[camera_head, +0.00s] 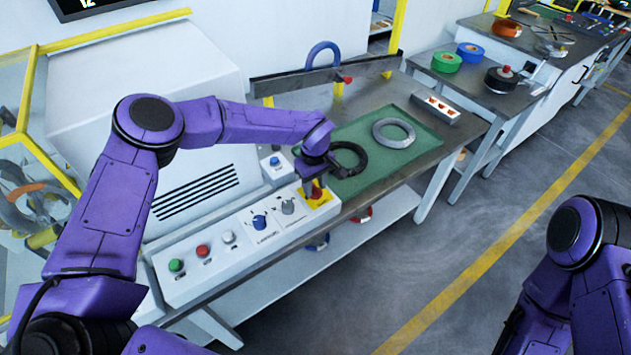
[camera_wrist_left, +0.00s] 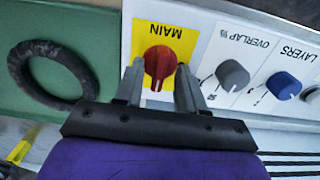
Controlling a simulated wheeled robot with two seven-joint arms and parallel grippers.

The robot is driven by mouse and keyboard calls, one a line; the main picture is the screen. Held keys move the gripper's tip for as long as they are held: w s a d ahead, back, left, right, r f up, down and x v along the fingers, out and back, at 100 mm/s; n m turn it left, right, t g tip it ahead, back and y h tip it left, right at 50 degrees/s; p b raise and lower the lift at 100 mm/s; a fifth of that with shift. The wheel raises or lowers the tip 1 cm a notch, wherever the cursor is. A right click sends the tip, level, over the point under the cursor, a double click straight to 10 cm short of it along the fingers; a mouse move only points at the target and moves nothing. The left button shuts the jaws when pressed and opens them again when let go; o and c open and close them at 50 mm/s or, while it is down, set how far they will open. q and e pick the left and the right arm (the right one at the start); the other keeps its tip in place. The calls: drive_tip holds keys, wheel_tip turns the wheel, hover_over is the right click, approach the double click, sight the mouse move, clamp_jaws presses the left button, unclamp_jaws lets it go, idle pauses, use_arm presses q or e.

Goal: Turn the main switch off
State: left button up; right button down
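The main switch is a red rotary knob (camera_wrist_left: 159,62) on a yellow plate (camera_wrist_left: 176,38) marked MAIN, seen in the left wrist view. In the head view the yellow plate (camera_head: 319,199) shows at the right end of the control panel, with the red knob partly hidden under my gripper. My left gripper (camera_wrist_left: 160,84) is open. Its two fingers stand apart, one on each side of the knob's near end in the picture. I cannot tell whether they touch it. My right gripper is out of view; only my right arm shows at the lower right of the head view.
The panel (camera_head: 215,275) also has a grey OVERLAP knob (camera_wrist_left: 232,75), a blue LAYERS knob (camera_wrist_left: 284,85) and several push buttons. A dark ring (camera_head: 350,158) and a grey ring (camera_head: 393,133) lie on the green mat (camera_head: 405,160) beside the switch.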

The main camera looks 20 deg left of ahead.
use_arm(q)
drive_tip(key=shift+s+f, duration=0.1)
drive_tip(key=shift+f, duration=0.1)
clamp_jaws()
